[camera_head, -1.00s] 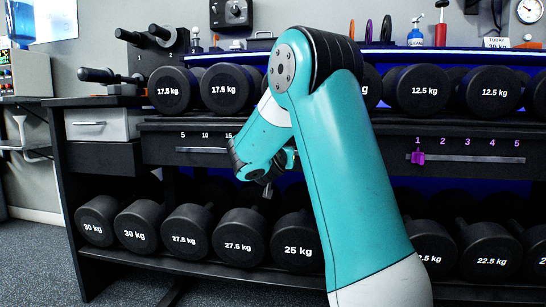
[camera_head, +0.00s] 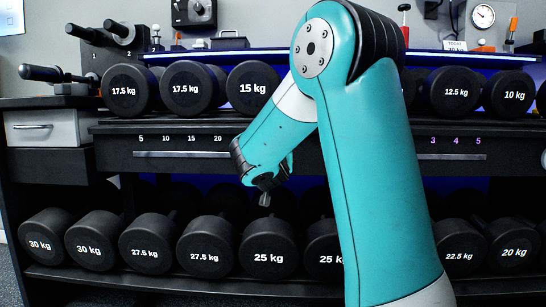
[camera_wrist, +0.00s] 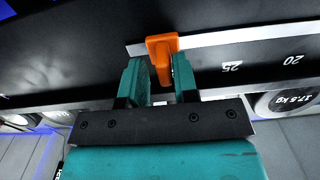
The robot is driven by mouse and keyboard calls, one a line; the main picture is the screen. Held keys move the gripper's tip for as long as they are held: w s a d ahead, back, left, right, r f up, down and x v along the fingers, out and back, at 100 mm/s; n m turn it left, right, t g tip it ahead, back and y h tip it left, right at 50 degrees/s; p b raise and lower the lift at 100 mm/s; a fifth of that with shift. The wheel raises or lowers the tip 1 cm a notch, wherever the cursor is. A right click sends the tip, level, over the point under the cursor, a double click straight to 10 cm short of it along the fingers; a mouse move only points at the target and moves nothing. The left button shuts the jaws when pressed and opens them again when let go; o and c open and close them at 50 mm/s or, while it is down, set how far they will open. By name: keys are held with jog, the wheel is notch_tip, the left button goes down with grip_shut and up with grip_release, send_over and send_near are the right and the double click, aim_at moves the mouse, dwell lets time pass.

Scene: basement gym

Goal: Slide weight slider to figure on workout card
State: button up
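An orange slider knob (camera_wrist: 162,48) sits on a pale scale strip (camera_wrist: 240,50) in the wrist view, at the strip's end past the upside-down 25. Any figure right at it is not visible. My gripper (camera_wrist: 161,70) has its two teal fingers on either side of the knob and looks open, though contact is hard to judge. In the head view my gripper (camera_head: 265,197) is before the rack, right of the 20 mark, and the knob is hidden by my arm.
A second scale with purple figures (camera_head: 458,141) lies right of my arm, its lower figures hidden. Dumbbells fill the shelf above (camera_head: 187,88) and the shelf below (camera_head: 270,246). A drawer box (camera_head: 45,127) stands at the left.

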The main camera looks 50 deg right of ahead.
jog(key=shift+o, duration=0.5)
jog(key=b+v, duration=0.2)
jog(key=v, duration=1.5)
jog(key=shift+s, duration=0.15)
jog(key=shift+a+r, duration=0.1)
jog(key=shift+a, duration=0.05)
